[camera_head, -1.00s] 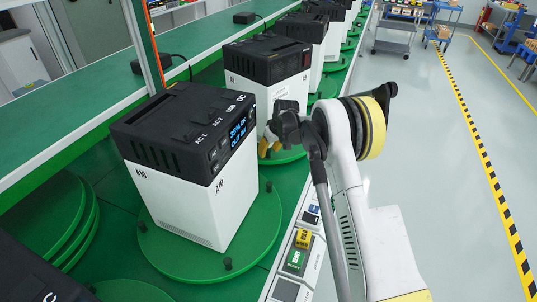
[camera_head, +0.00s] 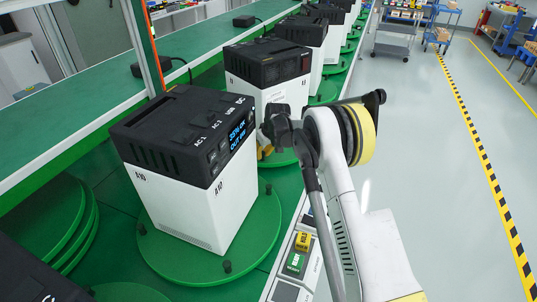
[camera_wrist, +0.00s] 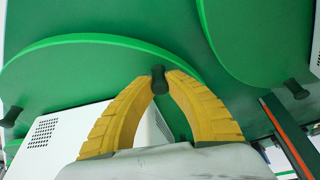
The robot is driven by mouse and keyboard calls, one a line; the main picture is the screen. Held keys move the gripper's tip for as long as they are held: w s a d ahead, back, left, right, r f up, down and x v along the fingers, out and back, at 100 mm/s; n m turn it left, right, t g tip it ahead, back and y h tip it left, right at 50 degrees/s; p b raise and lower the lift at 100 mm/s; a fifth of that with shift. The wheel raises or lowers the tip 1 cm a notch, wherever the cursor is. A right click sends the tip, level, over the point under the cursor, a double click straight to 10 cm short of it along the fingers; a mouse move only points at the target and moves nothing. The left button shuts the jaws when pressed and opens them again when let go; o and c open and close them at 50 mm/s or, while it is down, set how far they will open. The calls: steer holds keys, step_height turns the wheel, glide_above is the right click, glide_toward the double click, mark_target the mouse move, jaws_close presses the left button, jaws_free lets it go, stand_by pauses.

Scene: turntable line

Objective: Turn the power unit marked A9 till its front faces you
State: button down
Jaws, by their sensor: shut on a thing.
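A white power unit with a black top (camera_head: 268,58) stands upright on a green turntable (camera_head: 284,158), behind the unit marked A10. Its own mark is too small to read, and my arm covers part of its lower near side. A red panel shows on its black top part. My gripper (camera_head: 264,152) is low at this turntable's near edge, mostly hidden behind my wrist. In the wrist view my yellow fingers (camera_wrist: 158,82) are closed around a black peg (camera_wrist: 158,74) on the green disc's rim. The white vented housing (camera_wrist: 70,125) shows behind the fingers.
The A10 unit (camera_head: 185,165) stands on the nearer turntable (camera_head: 170,258), close beside my arm, its lit display toward the right. More units line up behind. A control strip with a yellow label (camera_head: 303,241) edges the line. The grey floor to the right is open.

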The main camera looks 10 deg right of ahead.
steer(key=a, duration=0.1)
steer(key=w+a, duration=0.1)
steer(key=a, duration=0.1)
steer(key=shift+w+a, duration=0.3)
steer(key=shift+a, duration=0.1)
steer(key=shift+s+d, duration=0.1)
steer(key=shift+d, duration=0.1)
steer(key=c, duration=1.4)
jaws_free()
steer(key=shift+o, duration=0.2)
steer(key=v, duration=1.2)
